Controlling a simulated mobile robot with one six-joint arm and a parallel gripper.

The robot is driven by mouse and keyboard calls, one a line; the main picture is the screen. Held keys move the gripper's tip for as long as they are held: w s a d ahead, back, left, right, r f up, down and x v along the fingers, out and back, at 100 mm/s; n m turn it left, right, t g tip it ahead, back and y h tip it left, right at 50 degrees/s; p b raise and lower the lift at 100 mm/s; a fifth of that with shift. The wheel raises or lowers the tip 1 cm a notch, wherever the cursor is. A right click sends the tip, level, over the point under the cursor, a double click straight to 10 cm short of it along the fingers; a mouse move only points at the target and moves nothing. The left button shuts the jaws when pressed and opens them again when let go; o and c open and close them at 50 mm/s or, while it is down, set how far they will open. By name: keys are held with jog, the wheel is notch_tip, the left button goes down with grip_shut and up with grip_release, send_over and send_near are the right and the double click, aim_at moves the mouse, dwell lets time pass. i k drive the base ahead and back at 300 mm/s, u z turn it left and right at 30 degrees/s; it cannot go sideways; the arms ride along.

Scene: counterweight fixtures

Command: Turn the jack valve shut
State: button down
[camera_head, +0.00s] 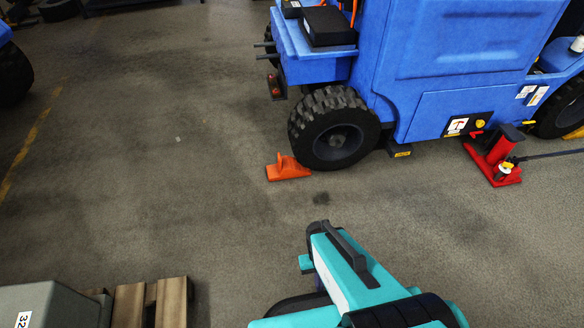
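A red jack (490,160) stands on the floor at the right, against the lower side of the blue vehicle (440,70). A small yellow and white fitting (507,166) shows low on the jack's right side. It is too small to tell whether this is the valve, or how the valve is set. A dark bar runs from near there to the right edge of the picture. Teal, white and black parts of my own body show at the bottom middle, well apart from the jack. I cannot make out my gripper's fingers in this view.
An orange wheel chock (287,168) lies by the vehicle's black wheel (335,130). A wooden pallet (150,303) with a grey block (50,306) on it is at the lower left. The floor between my body and the jack looks clear.

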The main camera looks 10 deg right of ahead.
aim_at(506, 165)
jog(key=u, duration=0.6)
jog(key=k, duration=0.15)
jog(key=z, duration=2.6)
jog(key=k, duration=0.55)
jog(key=u, duration=0.2)
jog(key=i, duration=0.6)
